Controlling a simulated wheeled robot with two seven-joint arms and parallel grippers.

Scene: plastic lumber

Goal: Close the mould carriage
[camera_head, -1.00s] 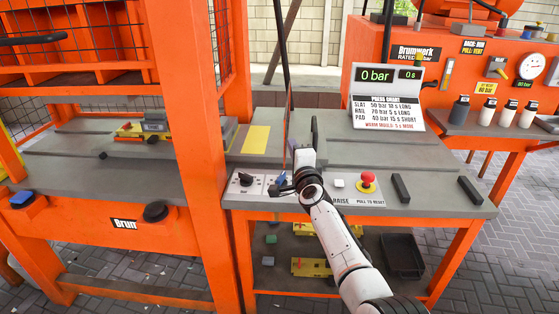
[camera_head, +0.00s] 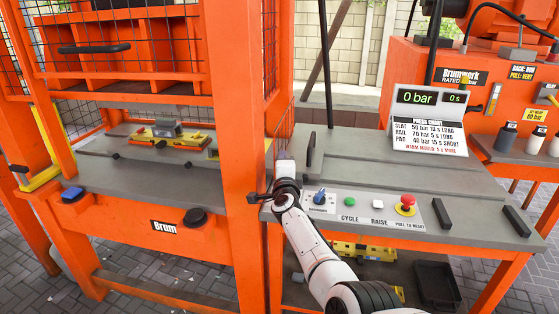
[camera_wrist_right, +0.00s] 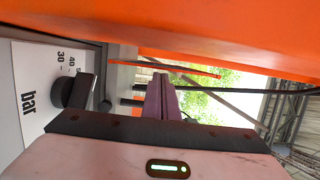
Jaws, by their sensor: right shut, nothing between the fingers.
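The mould (camera_head: 192,138), a yellow base with a grey block (camera_head: 166,129) on it, lies on the grey bed (camera_head: 110,150) inside the orange press at left. I cannot tell which part of it is the carriage. A black upright handle (camera_head: 311,149) stands on the grey table right of the press post. My right gripper (camera_head: 284,152) is beside that post, left of the handle and apart from the mould. It is shut and empty; its fingers also show in the wrist view (camera_wrist_right: 162,97). My left gripper is not in view.
The orange post (camera_head: 246,150) stands between my right gripper and the mould. Close by are a blue selector knob (camera_head: 320,195), a red button (camera_head: 407,201) and black bars (camera_head: 441,212). A pressure display (camera_head: 428,98) stands behind. The grey table's middle is clear.

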